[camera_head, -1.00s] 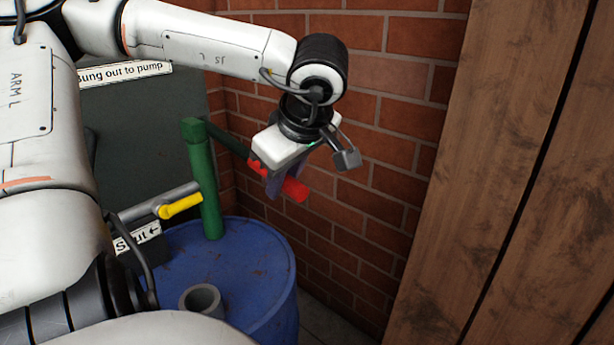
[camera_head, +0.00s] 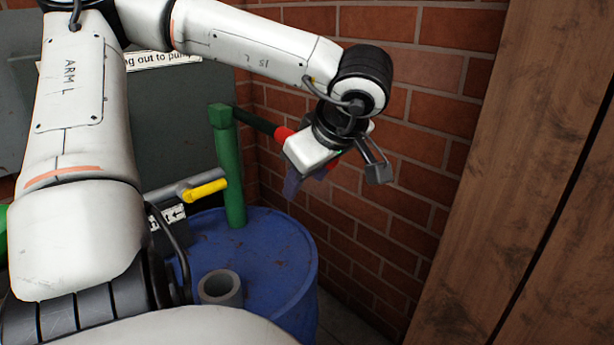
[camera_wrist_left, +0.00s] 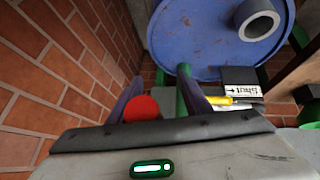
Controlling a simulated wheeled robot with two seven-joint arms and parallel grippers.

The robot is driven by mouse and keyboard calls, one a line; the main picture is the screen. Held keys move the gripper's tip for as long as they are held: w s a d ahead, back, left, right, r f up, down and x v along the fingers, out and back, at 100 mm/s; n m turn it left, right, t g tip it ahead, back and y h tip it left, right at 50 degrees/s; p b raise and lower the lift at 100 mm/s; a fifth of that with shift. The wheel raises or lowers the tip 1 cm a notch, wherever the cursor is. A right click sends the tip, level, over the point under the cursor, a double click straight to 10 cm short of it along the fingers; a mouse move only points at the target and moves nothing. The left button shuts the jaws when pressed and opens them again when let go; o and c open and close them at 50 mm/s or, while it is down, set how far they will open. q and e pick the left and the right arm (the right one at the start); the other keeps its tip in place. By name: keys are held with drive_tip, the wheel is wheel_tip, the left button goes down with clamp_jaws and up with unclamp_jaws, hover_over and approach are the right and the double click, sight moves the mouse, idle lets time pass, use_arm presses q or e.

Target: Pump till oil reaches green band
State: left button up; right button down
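The pump's green post (camera_head: 229,170) stands on a blue drum (camera_head: 265,255). Its green lever (camera_head: 255,121) slopes slightly down to the right to a red grip (camera_head: 284,133), partly hidden by my left gripper (camera_head: 300,185). In the left wrist view, the red grip's round end (camera_wrist_left: 141,108) lies between my gripper's two spread fingers, close to the left finger and the palm; I cannot tell whether it touches. A yellow lever (camera_head: 206,190) sits on a grey pipe beside the post. No oil or green band can be made out. My right gripper is out of view.
A brick wall (camera_head: 400,240) stands close behind the gripper, and wooden boards (camera_head: 510,170) at the right. A grey pipe stub (camera_head: 220,287) rises from the drum. Signs (camera_head: 165,60) and a "Shut" label (camera_wrist_left: 244,90) are partly covered.

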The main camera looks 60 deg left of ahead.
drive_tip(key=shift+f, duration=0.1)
use_arm(q)
drive_tip(key=p+v, duration=0.1)
drive_tip(key=v, duration=0.9)
drive_tip(key=shift+d+p, duration=0.15)
drive_tip(key=shift+p, duration=0.25)
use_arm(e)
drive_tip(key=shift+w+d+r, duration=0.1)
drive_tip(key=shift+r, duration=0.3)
use_arm(q)
drive_tip(key=shift+r, duration=0.1)
